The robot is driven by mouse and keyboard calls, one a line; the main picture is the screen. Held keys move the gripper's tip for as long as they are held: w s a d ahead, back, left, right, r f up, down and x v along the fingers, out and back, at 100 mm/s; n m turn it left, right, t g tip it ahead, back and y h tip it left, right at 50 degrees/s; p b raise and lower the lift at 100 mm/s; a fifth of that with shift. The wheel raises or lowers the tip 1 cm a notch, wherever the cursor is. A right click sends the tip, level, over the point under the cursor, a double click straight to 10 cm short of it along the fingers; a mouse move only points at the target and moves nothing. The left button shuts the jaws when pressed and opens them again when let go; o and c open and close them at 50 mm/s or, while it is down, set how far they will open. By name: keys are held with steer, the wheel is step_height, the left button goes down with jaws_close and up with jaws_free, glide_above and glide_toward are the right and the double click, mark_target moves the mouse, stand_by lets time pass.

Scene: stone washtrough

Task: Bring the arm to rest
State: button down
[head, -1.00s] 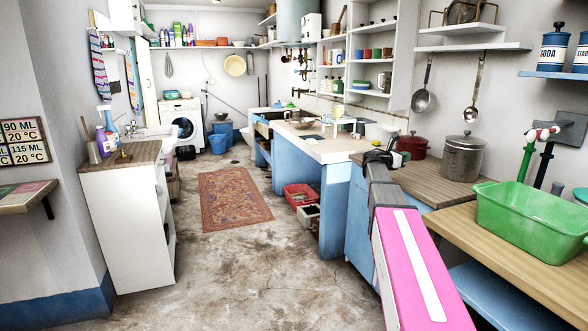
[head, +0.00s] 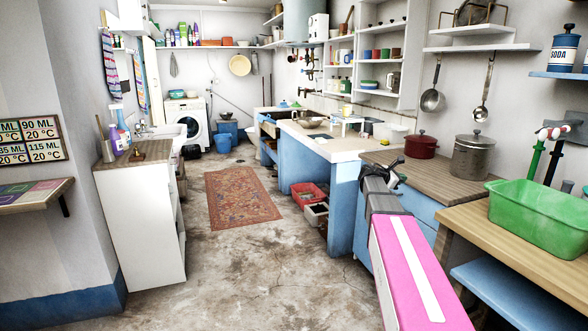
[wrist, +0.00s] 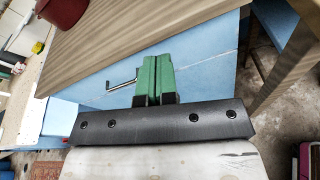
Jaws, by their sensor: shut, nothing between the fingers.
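My gripper (head: 394,172) is at the end of my pink and grey arm, which reaches forward from the lower right of the head view. In the wrist view its green fingers (wrist: 153,78) are pressed together with nothing between them. They show in front of a blue cabinet front (wrist: 205,60), just beside a metal handle (wrist: 122,84). I cannot tell whether they touch it. In the head view the gripper appears in front of the wooden countertop (head: 425,190).
A red pot (head: 421,147) and a steel pot (head: 473,157) stand on the countertop. A green basin (head: 540,215) sits on the wooden table at right. A white cabinet (head: 140,225) stands at left. The floor (head: 250,260) between is open, with a patterned rug (head: 240,197).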

steer(key=s+a+f+m+g+y, duration=0.2)
steer(key=s+a+f+m+y, duration=0.5)
steer(key=s+a+f, duration=0.5)
steer(key=s+a+f+m+g+y, duration=0.3)
steer(key=s+a+f+m+y, duration=0.4)
steer(key=s+a+f+m, duration=0.4)
steer(key=s+a+f, duration=0.2)
steer(key=s+f, duration=0.4)
steer(key=s, duration=0.1)
steer(key=shift+s+a+m+g, duration=0.25)
steer(key=shift+s+m+g, duration=0.05)
steer(key=shift+s, duration=0.05)
